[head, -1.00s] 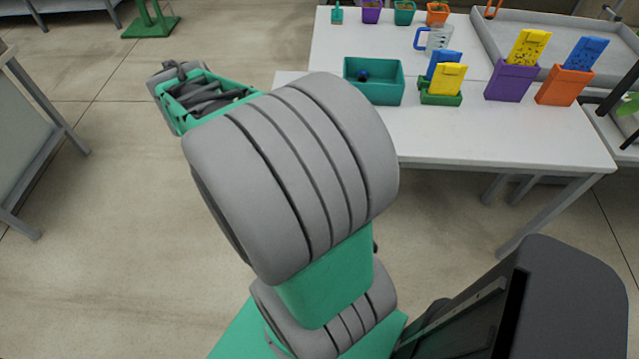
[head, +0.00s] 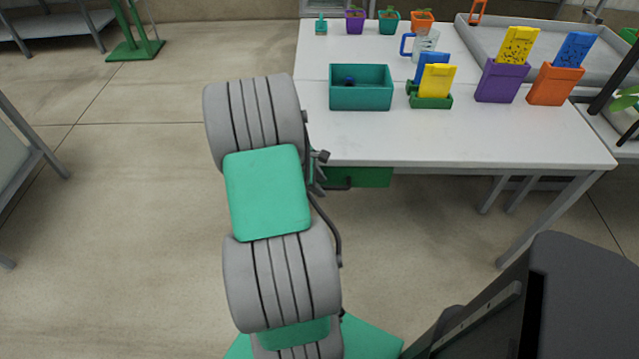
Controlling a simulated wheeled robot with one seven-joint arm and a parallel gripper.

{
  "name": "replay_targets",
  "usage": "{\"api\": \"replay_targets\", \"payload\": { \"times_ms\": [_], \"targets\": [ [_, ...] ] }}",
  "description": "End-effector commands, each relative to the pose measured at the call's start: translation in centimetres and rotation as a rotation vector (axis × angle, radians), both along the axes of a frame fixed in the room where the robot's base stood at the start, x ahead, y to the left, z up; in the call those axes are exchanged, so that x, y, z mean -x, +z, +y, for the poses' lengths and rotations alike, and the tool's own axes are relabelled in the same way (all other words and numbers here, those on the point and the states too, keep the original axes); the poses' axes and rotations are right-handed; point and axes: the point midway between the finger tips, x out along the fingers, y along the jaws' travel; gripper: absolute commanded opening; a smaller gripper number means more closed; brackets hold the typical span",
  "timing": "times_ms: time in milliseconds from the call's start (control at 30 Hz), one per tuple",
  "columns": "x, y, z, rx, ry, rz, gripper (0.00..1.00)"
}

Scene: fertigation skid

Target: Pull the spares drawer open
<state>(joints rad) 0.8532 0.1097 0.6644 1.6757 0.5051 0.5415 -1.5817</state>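The green drawer (head: 365,177) sits under the white table's front edge, left of the table's middle. Its left part is hidden behind my arm. A dark bar, apparently its handle (head: 338,187), shows at the drawer's front. My gripper (head: 319,172) is mostly hidden behind my own arm. Only some dark grey parts of it show, just left of the drawer and close to the handle. I cannot tell whether it touches the handle, or whether its fingers are open or shut.
On the white table (head: 450,140) stand a teal bin (head: 361,90), a green holder (head: 430,100) with yellow and blue packets, and purple (head: 500,82) and orange (head: 556,86) holders. A mug (head: 425,44) and small pots stand behind.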

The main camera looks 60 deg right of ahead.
Motion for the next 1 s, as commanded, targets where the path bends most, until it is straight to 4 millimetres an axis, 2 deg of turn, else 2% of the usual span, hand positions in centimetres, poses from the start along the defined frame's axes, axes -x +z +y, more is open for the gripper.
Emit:
{"api": "replay_targets", "payload": {
  "times_ms": [100, 533, 1000],
  "targets": [
    [-0.01, 0.02, 0.02, 0.0, 0.0, 0.0, 0.35],
    [-0.02, 0.04, 0.04, 0.0, 0.0, 0.0, 0.0],
    [-0.04, 0.04, 0.05, 0.0, 0.0, 0.0, 0.0]
  ]
}}
